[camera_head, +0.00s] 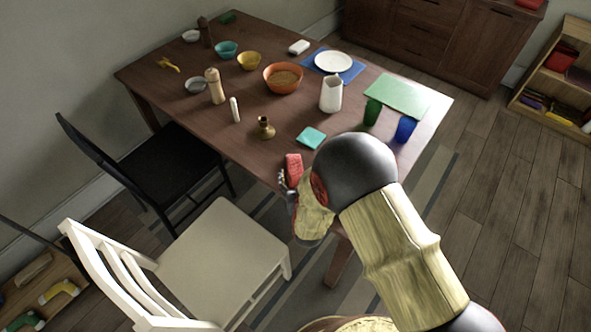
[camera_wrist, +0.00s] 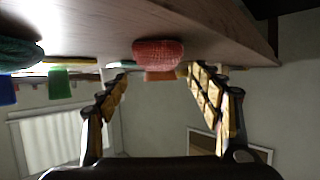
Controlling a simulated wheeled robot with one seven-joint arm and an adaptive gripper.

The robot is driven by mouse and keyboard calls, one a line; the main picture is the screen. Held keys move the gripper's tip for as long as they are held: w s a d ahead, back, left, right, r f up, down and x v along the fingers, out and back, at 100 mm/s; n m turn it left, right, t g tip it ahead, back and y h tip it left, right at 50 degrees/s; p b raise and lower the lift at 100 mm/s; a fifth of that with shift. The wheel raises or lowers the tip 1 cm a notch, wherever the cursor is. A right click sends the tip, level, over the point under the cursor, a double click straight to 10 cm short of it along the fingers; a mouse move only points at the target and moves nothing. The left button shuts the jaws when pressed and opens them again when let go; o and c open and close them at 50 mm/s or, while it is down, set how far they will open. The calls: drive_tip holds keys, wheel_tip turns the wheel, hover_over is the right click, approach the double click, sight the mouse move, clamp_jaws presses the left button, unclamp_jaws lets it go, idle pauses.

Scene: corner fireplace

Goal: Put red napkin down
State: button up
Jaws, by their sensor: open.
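The red napkin (camera_head: 293,166) is a small folded cloth at the near edge of the wooden table (camera_head: 190,85). In the wrist view, which is upside down, the red napkin (camera_wrist: 158,52) rests against the tabletop. My gripper (camera_head: 287,184) is at that table edge, beside the napkin and partly hidden by my arm. In the wrist view my gripper's two fingers (camera_wrist: 157,74) are spread wide, with nothing held between them. The napkin appears beyond the fingertips, in line with the gap. I cannot tell whether a finger touches it.
A teal napkin (camera_head: 311,138), a brass candlestick (camera_head: 264,128), a white pitcher (camera_head: 331,94), a green glass (camera_head: 372,112) and a blue glass (camera_head: 405,129) stand nearby. An orange bowl (camera_head: 283,78) is farther back. A white chair (camera_head: 215,255) and a black chair (camera_head: 150,170) flank the near side.

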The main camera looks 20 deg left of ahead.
drive_tip(key=p+v, duration=0.1)
drive_tip(key=v, duration=0.7)
drive_tip(key=w+d+r+m+g+h, duration=0.1)
drive_tip(key=w+d+r+g, duration=0.1)
drive_tip(key=d+r, duration=0.6)
drive_tip(key=w+d+r+m+g+h, duration=0.15)
drive_tip(key=d+r, duration=0.25)
drive_tip(key=r, duration=0.8)
drive_tip(key=s+d+r+m+g+h, duration=0.1)
drive_tip(key=s+d+r, duration=0.5)
drive_tip(key=s+d, duration=0.4)
drive_tip(key=s+d+r+m+g+h, duration=0.1)
drive_tip(key=s+d+r+g, duration=0.1)
drive_tip(key=s+d+r, duration=0.4)
drive_tip(key=s+d, duration=0.4)
drive_tip(key=s, duration=0.3)
drive_tip(key=shift+r, duration=0.35)
drive_tip(key=shift+h, duration=0.25)
